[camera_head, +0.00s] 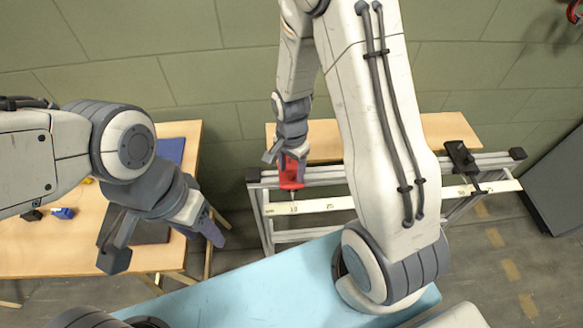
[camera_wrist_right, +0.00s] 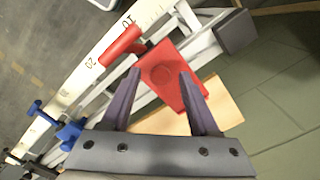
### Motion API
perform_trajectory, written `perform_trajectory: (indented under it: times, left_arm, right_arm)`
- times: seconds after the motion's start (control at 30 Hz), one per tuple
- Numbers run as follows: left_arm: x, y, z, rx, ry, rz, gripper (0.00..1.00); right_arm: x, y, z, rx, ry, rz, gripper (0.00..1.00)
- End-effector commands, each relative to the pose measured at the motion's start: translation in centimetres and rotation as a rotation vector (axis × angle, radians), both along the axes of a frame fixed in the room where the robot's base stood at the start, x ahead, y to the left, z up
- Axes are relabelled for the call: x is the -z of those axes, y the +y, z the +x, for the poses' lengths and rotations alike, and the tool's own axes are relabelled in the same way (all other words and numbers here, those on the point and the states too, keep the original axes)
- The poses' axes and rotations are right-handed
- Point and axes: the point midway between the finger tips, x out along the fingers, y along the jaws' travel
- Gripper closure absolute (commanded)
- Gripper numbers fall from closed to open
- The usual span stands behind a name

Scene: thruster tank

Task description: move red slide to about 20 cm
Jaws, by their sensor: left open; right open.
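The red slide (camera_head: 291,180) sits near the left end of a metal rail frame (camera_head: 330,174) with a white scale (camera_head: 335,204). In the right wrist view, the red slide (camera_wrist_right: 172,62) has a flat block and a red cylinder near the scale's "10" and "20" marks. I cannot tell its exact reading. My right gripper (camera_head: 285,161) is at the slide. Its open fingers (camera_wrist_right: 160,76) stand on either side of the red block; contact is unclear. My left gripper (camera_head: 164,247) is open and empty, beside the wooden table at left.
A black slide (camera_head: 460,157) sits near the rail's right end; a blue part (camera_wrist_right: 68,132) shows in the right wrist view. The wooden table (camera_head: 50,250) at left holds small items. A light blue surface (camera_head: 240,290) lies in front. My right arm hides the rail's middle.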

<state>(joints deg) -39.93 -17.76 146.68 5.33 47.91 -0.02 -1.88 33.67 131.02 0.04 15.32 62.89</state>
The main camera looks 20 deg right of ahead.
Motion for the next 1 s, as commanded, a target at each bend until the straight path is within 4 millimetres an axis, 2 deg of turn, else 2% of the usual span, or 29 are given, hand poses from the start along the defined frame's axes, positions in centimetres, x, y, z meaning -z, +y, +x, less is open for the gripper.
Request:
perform_trajectory:
  times: [0.2,0.27,0.3,0.37,0.4,1.0]
  left_arm:
    - [0.0,0.0,0.0,0.0,0.0,0.0,0.5]
    - [0.0,0.0,0.0,0.0,0.0,0.0,0.5]
    - [0.0,0.0,0.0,0.0,0.0,0.0,0.5]
    - [0.0,0.0,0.0,0.0,0.0,0.0,0.5]
    - [0.0,0.0,0.0,0.0,0.0,0.0,0.5]
    - [-0.01,0.0,0.0,0.0,0.0,0.0,0.5]
  right_arm:
    - [0.04,0.0,0.01,0.0,0.0,0.0,0.38]
    - [0.03,0.0,0.01,0.0,0.0,0.0,0.57]
    - [0.03,0.0,0.01,0.0,0.0,0.0,0.73]
    - [0.02,0.0,0.01,0.0,0.0,0.0,0.96]
    - [0.02,0.0,0.01,0.0,0.0,0.0,1.0]
    - [-0.02,-0.02,0.0,0.0,0.0,0.0,1.0]
